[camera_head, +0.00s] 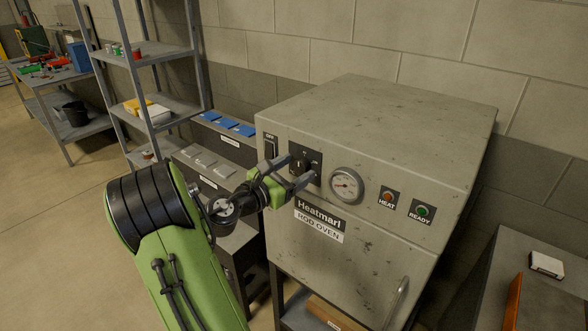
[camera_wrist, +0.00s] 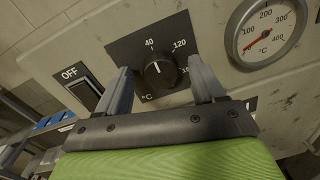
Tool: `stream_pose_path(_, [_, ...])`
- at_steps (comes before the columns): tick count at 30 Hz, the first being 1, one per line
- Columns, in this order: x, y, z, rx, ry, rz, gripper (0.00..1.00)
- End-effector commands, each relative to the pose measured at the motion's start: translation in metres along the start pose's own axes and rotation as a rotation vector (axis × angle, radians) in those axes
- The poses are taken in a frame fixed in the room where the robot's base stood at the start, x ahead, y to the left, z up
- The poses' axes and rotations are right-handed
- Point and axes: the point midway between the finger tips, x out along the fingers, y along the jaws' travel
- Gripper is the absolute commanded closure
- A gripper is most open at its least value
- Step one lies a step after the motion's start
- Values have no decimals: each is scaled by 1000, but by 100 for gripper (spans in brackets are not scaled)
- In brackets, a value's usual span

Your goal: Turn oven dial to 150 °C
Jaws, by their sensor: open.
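The oven (camera_head: 370,150) is a worn grey metal box labelled "Heatmarl ROD OVEN". Its dial (camera_wrist: 160,70) is a black round knob with a white pointer line on a dark plate. In the wrist view the marks 40 and 120 are readable, and others are hidden. In the head view my gripper (camera_head: 304,173) is at the oven's front panel and partly covers the dial.
An OFF switch (camera_wrist: 86,91) is left of the dial. A round temperature gauge (camera_wrist: 265,30) is to its right, with its needle near the low end. HEAT (camera_head: 387,197) and READY (camera_head: 422,211) lamps are farther right. Metal shelves (camera_head: 150,50) stand at left.

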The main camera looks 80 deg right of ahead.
Motion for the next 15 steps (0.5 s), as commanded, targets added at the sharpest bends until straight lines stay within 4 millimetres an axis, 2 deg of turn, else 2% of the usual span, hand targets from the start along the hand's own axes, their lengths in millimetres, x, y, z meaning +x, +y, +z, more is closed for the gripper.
stream_pose_path(8, [3,0,0,-1,1,1,32])
stream_pose_path(15, [3,0,0,0,1,1,68])
